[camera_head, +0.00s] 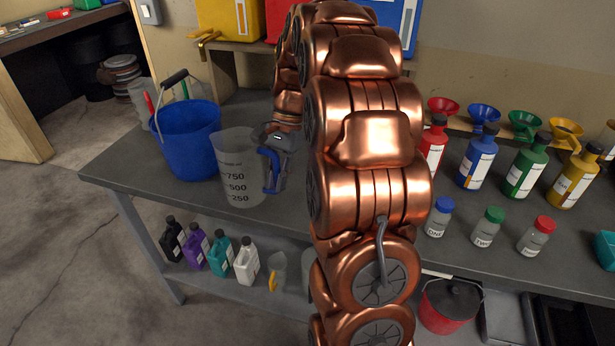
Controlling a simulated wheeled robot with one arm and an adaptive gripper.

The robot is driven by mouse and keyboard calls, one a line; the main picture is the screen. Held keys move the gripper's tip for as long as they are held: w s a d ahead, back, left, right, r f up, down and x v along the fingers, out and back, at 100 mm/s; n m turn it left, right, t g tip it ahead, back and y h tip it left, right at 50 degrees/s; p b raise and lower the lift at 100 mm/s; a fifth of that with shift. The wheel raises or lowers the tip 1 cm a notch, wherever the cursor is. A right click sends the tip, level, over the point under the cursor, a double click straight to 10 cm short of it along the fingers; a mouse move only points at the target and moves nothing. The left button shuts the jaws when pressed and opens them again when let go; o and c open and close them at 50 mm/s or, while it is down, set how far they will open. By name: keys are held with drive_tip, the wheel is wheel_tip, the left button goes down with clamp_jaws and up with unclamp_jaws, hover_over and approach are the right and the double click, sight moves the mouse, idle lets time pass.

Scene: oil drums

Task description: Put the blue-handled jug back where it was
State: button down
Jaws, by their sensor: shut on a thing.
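The blue-handled jug (238,172) is a clear measuring jug marked 750, 500 and 250. It stands upright at the left front of the grey workbench (330,232), or just above it; I cannot tell whether its base touches. My gripper (272,165) is at the jug's right side, shut on its blue handle. The fingertips are partly hidden by the handle. My copper arm covers the bench behind and to the right of the gripper.
A blue bucket (187,140) stands close behind and left of the jug. Small jars (438,216), bottles (477,160) and coloured funnels (484,113) fill the right side. Containers (220,256) and a yellow-handled jug (277,270) are on the lower shelf. Drums (232,20) stand at the back.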

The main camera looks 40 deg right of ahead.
drive_tip(key=shift+s+d+f+p, duration=0.3)
drive_tip(key=shift+d+f+p, duration=0.35)
drive_tip(key=shift+d, duration=0.85)
drive_tip(key=shift+s+d+f+p, duration=0.25)
drive_tip(key=shift+d+f+p, duration=0.45)
drive_tip(key=shift+d, duration=0.75)
drive_tip(key=shift+s+d+f+p, duration=0.3)
drive_tip(key=shift+d+f+p, duration=0.35)
drive_tip(key=shift+d, duration=0.85)
drive_tip(key=shift+f, duration=0.2)
drive_tip(key=c, duration=1.1)
unclamp_jaws()
drive_tip(key=shift+c, duration=0.2)
drive_tip(key=b+v, duration=0.1)
drive_tip(key=v, duration=1.1)
drive_tip(key=shift+b, duration=0.35)
